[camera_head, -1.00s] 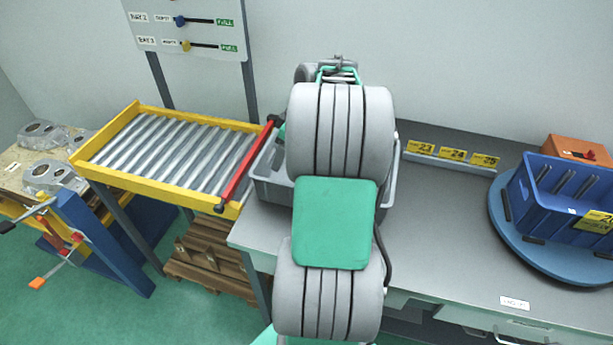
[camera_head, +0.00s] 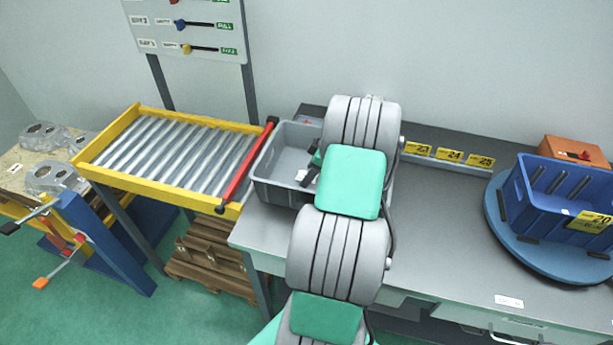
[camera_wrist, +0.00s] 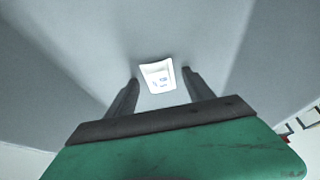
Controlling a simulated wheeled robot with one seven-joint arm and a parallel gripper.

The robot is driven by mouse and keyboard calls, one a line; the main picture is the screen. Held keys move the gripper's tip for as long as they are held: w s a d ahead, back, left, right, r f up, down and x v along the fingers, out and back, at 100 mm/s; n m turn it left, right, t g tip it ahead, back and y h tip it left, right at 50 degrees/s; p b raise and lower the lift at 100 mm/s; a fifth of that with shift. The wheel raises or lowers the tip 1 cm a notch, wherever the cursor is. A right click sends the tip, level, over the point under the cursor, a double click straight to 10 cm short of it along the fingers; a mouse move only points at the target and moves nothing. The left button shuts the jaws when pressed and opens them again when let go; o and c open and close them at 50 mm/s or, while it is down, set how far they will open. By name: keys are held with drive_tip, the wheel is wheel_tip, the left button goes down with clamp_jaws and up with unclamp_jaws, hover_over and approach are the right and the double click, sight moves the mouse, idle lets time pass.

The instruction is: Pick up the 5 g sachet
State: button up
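In the head view a tiny white patch in the grey bin (camera_head: 268,189) beside the finger may be the sachet, too small to be sure. My gripper (camera_wrist: 160,75) is open, with its two dark fingers on either side of the sachet in the wrist view. Whether they touch it cannot be told. In the head view my arm hides much of the gripper, which reaches into the bin.
A yellow-framed roller conveyor (camera_head: 180,150) with a red bar stands left of the bin. The grey bench (camera_head: 440,230) is clear to the right, up to a blue crate (camera_head: 545,205) on a blue turntable (camera_head: 500,225). Yellow number cards (camera_head: 449,155) stand at the back.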

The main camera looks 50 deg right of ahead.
clamp_jaws()
idle(0.4)
